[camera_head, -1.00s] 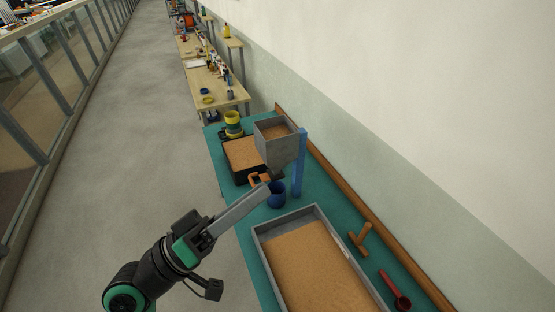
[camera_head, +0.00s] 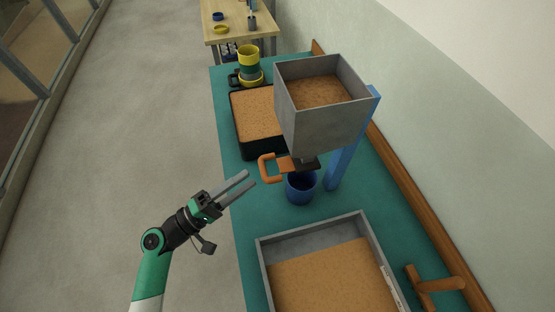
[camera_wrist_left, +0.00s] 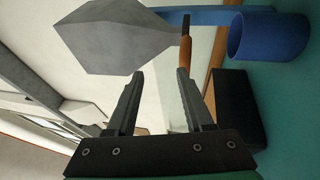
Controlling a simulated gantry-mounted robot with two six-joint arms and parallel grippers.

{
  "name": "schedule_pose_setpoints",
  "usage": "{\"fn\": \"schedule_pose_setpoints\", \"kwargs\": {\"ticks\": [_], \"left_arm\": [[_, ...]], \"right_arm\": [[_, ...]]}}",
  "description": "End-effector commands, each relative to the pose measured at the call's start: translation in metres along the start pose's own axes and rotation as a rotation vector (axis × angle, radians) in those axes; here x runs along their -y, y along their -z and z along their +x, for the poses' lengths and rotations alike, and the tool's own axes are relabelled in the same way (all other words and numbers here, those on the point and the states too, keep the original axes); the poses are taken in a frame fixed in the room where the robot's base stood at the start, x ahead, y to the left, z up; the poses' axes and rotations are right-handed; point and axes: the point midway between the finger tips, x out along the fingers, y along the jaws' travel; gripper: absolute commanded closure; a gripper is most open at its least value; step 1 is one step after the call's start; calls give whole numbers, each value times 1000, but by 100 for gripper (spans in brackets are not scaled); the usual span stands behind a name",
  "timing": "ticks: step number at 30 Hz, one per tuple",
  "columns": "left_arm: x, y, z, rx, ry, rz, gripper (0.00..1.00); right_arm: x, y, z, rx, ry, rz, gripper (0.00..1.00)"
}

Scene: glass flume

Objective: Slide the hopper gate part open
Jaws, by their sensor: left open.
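The grey hopper (camera_head: 322,120) is full of tan sand and is held on a blue post (camera_head: 350,145). Its gate is a dark plate (camera_head: 303,164) under the spout, with an orange loop handle (camera_head: 268,168) pointing left. How far the gate is open I cannot tell. A blue cup (camera_head: 300,187) stands below the spout. My left gripper (camera_head: 249,179) is open and empty, just left of the handle and apart from it. In the left wrist view the fingers (camera_wrist_left: 160,74) are spread, with the orange handle (camera_wrist_left: 185,50) edge-on beyond the right finger. My right gripper is out of view.
A black tray of sand (camera_head: 237,128) lies behind the handle, with stacked yellow and green rings (camera_head: 249,57) beyond it. A grey sand tray (camera_head: 312,236) is in front, and a wooden T-shaped tool (camera_head: 435,284) at right. The floor left of the table is clear.

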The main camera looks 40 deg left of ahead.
Motion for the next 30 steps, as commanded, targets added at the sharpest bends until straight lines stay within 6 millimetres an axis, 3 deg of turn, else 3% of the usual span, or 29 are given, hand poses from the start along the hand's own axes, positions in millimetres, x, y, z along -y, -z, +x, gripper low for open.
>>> {"fn": "schedule_pose_setpoints", "kwargs": {"ticks": [1, 4, 14, 27, 30], "left_arm": [[20, 4, -9, -19, 9, -8, 48], [34, 10, -18, -47, 17, -16, 48], [35, 15, -14, -59, 17, -12, 48], [35, 20, 74, -57, 15, -12, 48], [36, 21, 87, -59, 17, -11, 48]], "right_arm": [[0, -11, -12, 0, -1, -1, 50], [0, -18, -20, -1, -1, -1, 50], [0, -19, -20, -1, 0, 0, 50], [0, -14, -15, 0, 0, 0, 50], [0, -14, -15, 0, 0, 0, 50]]}}
